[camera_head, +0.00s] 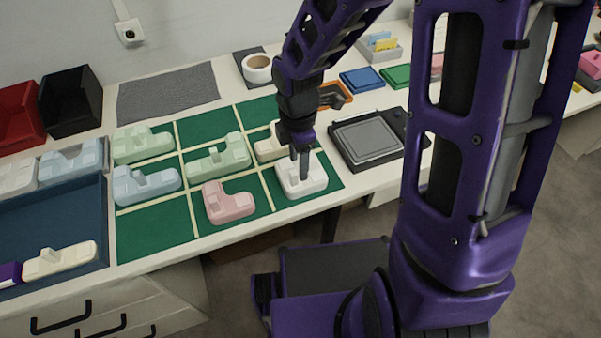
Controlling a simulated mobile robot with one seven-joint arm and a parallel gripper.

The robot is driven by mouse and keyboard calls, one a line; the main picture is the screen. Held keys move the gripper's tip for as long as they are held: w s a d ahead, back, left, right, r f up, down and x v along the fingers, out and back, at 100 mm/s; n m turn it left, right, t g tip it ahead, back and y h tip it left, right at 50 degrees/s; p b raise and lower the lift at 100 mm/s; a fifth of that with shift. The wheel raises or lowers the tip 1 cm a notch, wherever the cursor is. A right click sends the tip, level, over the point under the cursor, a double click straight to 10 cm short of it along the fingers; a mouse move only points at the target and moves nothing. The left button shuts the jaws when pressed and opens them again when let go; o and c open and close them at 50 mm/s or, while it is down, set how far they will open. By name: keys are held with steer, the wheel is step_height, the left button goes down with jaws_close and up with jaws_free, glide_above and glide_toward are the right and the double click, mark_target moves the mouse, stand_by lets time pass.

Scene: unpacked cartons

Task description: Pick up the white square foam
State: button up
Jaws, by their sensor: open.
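The white square foam (304,186) lies in the front right cell of the green mat (196,113), near the table's front edge. My gripper (303,172) points down right over it, with its fingers at the foam's raised middle part. The fingertips overlap the foam in this view, and I cannot tell whether they touch it. The gripper is open. Part of the foam's centre is hidden behind the fingers.
Several other foams lie on the mat: a pink one (228,203), a blue one (146,184), green ones (218,157) and a cream one (268,149) close behind my gripper. A dark device (368,138) stands to the right. A blue tray (48,228) is at left.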

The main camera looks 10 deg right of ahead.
mark_target(297, 174)
steer(key=shift+w+a+f+b, duration=0.1)
steer(key=shift+f+b, duration=0.25)
steer(key=shift+f, duration=1)
steer(key=shift+w+a+f+b, duration=0.1)
steer(key=shift+f+b, duration=0.25)
steer(key=shift+f, duration=1)
jaws_close()
